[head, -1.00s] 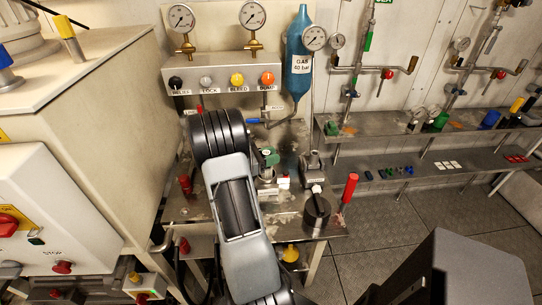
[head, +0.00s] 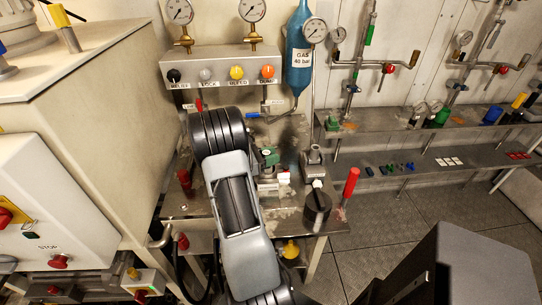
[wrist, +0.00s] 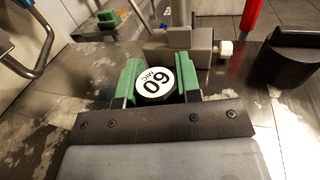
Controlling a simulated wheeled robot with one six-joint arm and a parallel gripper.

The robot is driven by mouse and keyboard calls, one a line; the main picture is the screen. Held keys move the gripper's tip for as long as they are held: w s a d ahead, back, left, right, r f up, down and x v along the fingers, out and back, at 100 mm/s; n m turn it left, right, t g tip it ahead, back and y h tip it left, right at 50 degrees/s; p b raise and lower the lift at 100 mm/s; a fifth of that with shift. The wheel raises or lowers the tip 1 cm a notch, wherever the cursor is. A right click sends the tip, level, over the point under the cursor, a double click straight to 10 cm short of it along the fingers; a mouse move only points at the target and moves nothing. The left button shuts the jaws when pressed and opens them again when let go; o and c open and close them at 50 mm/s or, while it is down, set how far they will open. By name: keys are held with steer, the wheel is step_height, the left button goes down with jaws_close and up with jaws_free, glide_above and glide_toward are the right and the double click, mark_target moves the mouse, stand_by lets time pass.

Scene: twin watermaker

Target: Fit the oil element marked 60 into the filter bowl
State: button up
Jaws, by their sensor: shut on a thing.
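In the wrist view my gripper (wrist: 154,72) is shut on a round black element (wrist: 152,97).
A grey block with a white knob (wrist: 188,45) stands just beyond the gripper. A red-handled lever (head: 350,184) rises at the bench's right edge. A valve panel (head: 222,67) and blue gas bottle (head: 298,48) are behind. Shelves with small parts (head: 440,163) are at right.

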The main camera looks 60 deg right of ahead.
steer(key=shift+f, duration=0.5)
steer(key=o, duration=0.9)
steer(key=shift+c, duration=0.2)
steer(key=b+v, duration=0.1)
steer(key=v, duration=1.2)
steer(key=shift+w+a, duration=0.15)
steer(key=shift+a, duration=0.2)
steer(key=shift+r, duration=0.25)
